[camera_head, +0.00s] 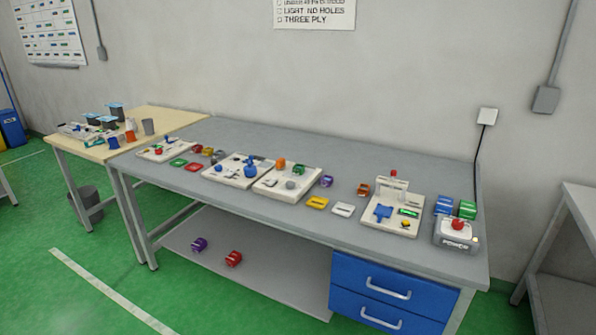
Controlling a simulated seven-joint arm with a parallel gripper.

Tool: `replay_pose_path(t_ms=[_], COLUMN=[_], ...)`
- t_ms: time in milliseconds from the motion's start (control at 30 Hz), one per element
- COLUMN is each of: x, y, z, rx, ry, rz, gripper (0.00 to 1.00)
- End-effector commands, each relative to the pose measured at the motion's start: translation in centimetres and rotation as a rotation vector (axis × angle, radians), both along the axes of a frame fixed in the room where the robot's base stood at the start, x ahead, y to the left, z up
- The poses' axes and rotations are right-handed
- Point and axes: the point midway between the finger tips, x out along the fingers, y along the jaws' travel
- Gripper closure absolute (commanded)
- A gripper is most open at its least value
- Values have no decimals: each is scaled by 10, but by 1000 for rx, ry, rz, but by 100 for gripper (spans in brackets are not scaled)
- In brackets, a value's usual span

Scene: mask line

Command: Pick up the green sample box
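A small green box (467,209) stands at the right end of the grey workbench, right beside a blue box (443,205). It sits just behind a grey-and-white unit with a red button (457,228). Other green things also show: a flat green piece (178,162) near the left end of the bench and a small green block (298,169) on a white board. Labels are too small to read, so I cannot tell for sure which is the sample box. My gripper is not in view.
The grey workbench (330,233) carries several white boards, such as one with a blue part (395,228). Blue drawers (388,291) hang below. The bench's back strip is clear; green floor lies in front.

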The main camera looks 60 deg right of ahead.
Motion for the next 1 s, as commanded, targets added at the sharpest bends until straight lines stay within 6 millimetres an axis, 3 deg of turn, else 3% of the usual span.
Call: replay_pose_path(t_ms=[467, 1000], x=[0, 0], y=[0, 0], z=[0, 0], rx=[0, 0], ry=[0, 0], rz=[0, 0], gripper=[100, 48])
